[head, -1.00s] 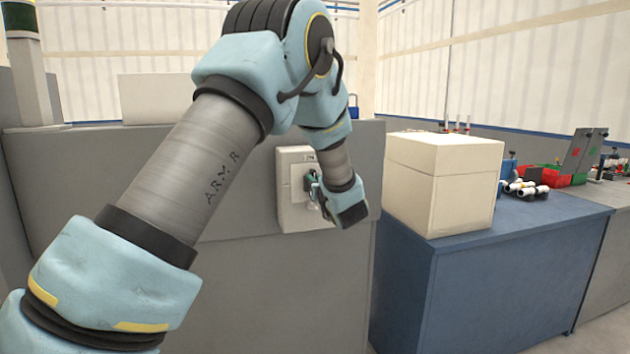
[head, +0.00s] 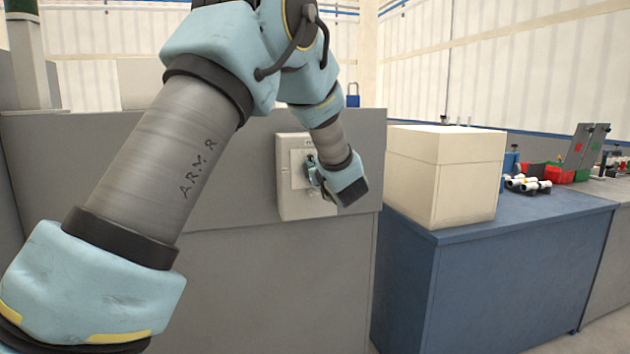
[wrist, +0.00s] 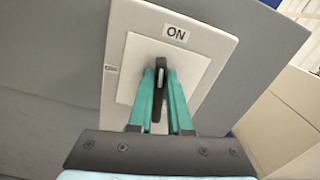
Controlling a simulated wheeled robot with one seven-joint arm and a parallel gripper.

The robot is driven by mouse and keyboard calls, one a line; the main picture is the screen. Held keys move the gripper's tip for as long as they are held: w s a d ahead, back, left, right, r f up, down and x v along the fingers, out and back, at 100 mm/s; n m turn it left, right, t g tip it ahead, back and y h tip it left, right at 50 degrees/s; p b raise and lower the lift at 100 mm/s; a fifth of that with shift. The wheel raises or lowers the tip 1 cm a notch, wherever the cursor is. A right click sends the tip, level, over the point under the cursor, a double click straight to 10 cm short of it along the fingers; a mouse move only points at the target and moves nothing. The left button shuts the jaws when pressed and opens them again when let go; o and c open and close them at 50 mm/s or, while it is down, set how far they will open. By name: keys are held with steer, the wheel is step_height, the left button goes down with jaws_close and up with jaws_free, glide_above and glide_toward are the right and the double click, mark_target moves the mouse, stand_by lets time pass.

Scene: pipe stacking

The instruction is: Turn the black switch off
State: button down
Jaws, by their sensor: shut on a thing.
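The black switch (wrist: 159,105) sits on a white plate of a pale switch box, with an "ON" label (wrist: 176,33) above it in the wrist view. The switch box (head: 296,205) is mounted on the grey panel in the head view, partly hidden by my arm. My gripper (wrist: 160,78) has its two green fingers on either side of the switch handle and is shut on it. In the head view my gripper (head: 311,168) is at the front of the box, and the switch itself is hidden there.
A large cream box (head: 440,180) stands on the blue cabinet (head: 500,260) right of the panel. White pipe pieces (head: 527,185) and red bins (head: 562,175) lie farther right. The grey panel (head: 290,280) below the switch box is bare.

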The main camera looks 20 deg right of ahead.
mark_target(304, 172)
steer(key=f+n+b, duration=0.1)
steer(key=n+b, duration=0.3)
steer(key=b, duration=0.5)
steer(key=a+n+b, duration=0.1)
steer(key=n+b, duration=0.3)
steer(key=b, duration=0.6)
steer(key=f+n+b, duration=0.1)
steer(key=n+b, duration=0.3)
steer(key=b, duration=0.6)
steer(key=shift+w+a+f+n, duration=0.1)
steer(key=shift+a+f+n, duration=0.2)
steer(key=shift+a+n, duration=0.1)
steer(key=n+b, duration=0.2)
steer(key=b, duration=0.2)
steer(key=shift+r+n, duration=0.15)
steer(key=shift+n, duration=0.25)
steer(key=c, duration=0.8)
jaws_free()
steer(key=shift+c, duration=0.2)
